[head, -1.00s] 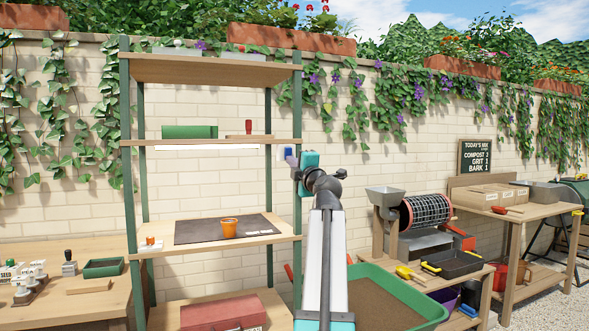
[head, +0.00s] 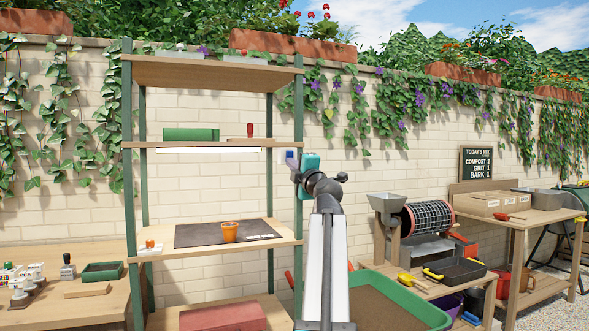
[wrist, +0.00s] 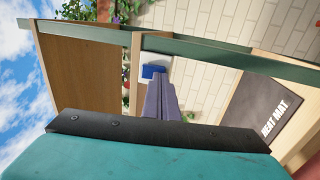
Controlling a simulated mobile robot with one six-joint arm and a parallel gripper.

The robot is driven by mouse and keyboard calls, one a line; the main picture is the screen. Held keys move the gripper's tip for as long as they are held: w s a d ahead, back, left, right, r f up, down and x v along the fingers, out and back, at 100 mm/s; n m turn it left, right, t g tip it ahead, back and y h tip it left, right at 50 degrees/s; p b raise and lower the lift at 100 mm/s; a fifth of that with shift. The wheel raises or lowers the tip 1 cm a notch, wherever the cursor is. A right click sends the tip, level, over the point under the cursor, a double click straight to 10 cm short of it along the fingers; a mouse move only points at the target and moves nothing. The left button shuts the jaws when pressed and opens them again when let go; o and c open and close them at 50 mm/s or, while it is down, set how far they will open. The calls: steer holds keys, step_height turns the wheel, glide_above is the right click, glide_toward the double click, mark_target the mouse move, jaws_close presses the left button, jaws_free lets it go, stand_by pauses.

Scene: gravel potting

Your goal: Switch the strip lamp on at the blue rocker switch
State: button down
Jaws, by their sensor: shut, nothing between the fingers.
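In the wrist view the blue rocker (wrist: 152,72) shows just beyond my fingertips. My gripper (wrist: 159,84) is shut and empty, its fingers pointing at the switch and covering the plate's near edge. I cannot tell whether they touch it. In the head view my gripper's teal body (head: 311,163) is right beside the switch. The strip lamp (head: 208,150) is a long white bar under the rack's middle shelf; whether it is lit is unclear.
In the wrist view a green post (wrist: 225,57) crosses beyond my fingers. An orange pot (head: 230,231) stands on the dark heat mat (head: 195,236). A green tray (head: 425,312) is at lower right.

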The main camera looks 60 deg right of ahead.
steer(key=v, duration=1.3)
steer(key=shift+s+f+b, duration=0.25)
steer(key=shift+s+b, duration=0.05)
steer(key=shift+s, duration=0.15)
steer(key=shift+w, duration=0.1)
